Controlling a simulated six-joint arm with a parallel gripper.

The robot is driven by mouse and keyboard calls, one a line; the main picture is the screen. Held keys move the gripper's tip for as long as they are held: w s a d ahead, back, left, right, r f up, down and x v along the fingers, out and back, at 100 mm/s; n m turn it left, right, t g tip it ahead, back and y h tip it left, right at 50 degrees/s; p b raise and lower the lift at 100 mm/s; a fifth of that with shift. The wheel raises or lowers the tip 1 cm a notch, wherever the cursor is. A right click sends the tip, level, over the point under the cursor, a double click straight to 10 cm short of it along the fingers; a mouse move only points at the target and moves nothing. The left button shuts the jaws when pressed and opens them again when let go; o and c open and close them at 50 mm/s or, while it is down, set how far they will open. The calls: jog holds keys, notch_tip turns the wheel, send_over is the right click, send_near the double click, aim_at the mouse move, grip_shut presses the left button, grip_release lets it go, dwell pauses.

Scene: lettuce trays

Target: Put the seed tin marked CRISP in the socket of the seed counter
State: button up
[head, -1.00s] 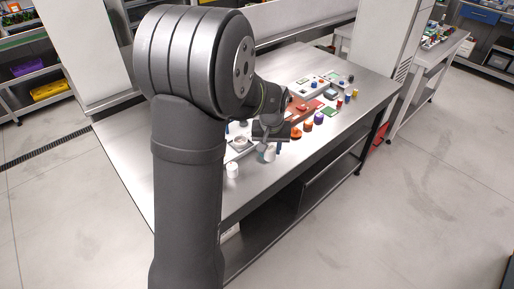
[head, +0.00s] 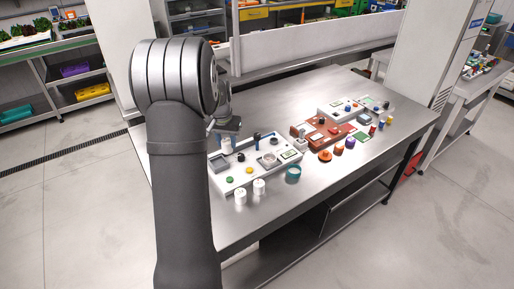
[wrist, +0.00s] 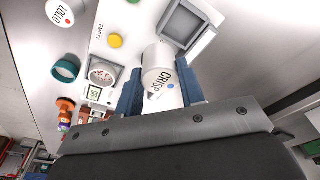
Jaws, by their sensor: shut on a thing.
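My gripper (head: 228,140) is shut on the white seed tin marked CRISP (wrist: 160,78); its blue fingers clasp the tin's sides in the wrist view. The white seed counter (head: 233,184) lies below on the steel table, with a green and a yellow button. A square grey recess (wrist: 183,23) on the counter, likely the socket, shows just beyond the tin. The tin is over or beside its near edge; I cannot tell whether it touches. In the head view, the held tin (head: 227,147) is above the counter's rear left part. A round dish (wrist: 103,73) of seeds is on the counter.
Two white tins (head: 259,186) stand in front of the counter; one marked LOLLO (wrist: 60,12) shows in the wrist view. A teal ring (head: 293,174) is to their right. A dark upright post (head: 257,138) is near the gripper. A red-brown unit (head: 312,138) lies further right.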

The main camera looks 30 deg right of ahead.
jog(key=shift+w+a+f, duration=0.5)
jog(key=shift+f, duration=0.4)
jog(key=shift+w+a+f, duration=0.45)
jog(key=shift+f, duration=0.5)
jog(key=shift+w+a+f, duration=0.5)
jog(key=shift+f, duration=0.4)
jog(key=shift+f, duration=0.85)
jog(key=o, duration=1.1)
jog(key=shift+r, duration=3.8)
jog(key=shift+r, duration=0.1)
